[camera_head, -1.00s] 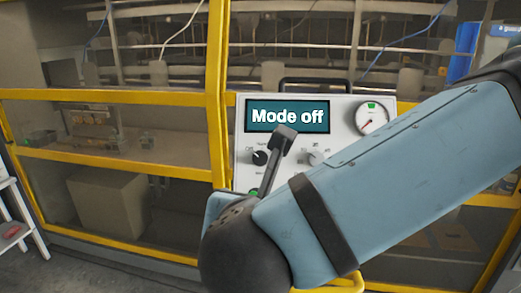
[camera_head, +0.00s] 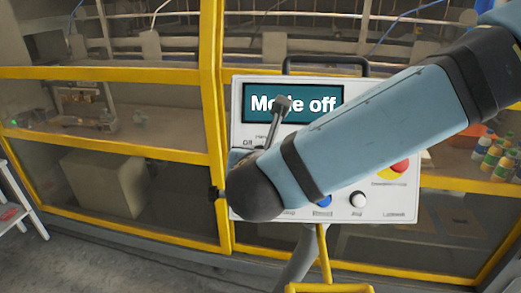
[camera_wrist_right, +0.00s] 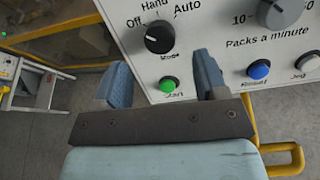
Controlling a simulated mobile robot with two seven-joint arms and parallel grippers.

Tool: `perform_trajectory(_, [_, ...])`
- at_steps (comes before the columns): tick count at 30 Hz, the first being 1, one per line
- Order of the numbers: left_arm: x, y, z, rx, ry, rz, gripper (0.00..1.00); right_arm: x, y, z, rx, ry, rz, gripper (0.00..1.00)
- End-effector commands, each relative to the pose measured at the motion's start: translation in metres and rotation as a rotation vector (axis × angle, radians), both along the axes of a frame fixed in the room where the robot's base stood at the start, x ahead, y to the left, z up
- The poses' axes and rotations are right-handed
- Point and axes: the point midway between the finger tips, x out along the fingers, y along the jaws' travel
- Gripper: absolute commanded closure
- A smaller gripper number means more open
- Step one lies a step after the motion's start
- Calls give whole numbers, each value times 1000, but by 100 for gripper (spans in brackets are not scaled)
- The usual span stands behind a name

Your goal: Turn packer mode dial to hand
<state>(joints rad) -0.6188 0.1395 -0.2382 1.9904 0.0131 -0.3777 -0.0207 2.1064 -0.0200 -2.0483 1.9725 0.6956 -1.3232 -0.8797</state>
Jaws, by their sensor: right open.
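The packer's control panel (camera_head: 400,205) is a white box with a screen (camera_head: 330,92) reading "Mode off", partly covered by my right arm. In the right wrist view the mode dial (camera_wrist_right: 160,38) is a round black knob with its white mark towards Off. Hand is printed above it and Auto to its upper right. My right gripper (camera_wrist_right: 160,66) is open and empty, its two blue fingers spread below the dial and apart from it. In the head view my arm hides the dial and the fingers. My left gripper is not in view.
A green start button (camera_wrist_right: 169,84) sits just below the dial, between the fingers in the picture. A blue button (camera_wrist_right: 258,71) and a grey speed knob (camera_wrist_right: 281,10) are to the right. A red stop button (camera_head: 399,167) is on the panel's right. Yellow-framed machine doors (camera_head: 110,145) stand behind.

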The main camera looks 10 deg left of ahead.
Motion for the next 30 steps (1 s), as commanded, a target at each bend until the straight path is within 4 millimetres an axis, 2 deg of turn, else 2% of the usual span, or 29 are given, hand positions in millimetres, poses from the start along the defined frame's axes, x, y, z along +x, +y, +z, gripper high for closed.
perform_trajectory(3, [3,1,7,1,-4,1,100,20,4,-7,0,1,-2,34])
perform_trajectory(9, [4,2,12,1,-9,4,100,40,9,-16,0,0,0,34])
perform_trajectory(20, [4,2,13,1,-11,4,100,46,9,-20,0,1,0,34])
perform_trajectory(23, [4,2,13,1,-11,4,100,45,9,-19,0,0,0,52])
perform_trajectory(27, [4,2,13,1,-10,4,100,45,9,-19,0,0,0,83])
perform_trajectory(30, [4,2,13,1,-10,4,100,45,9,-19,1,0,0,83])
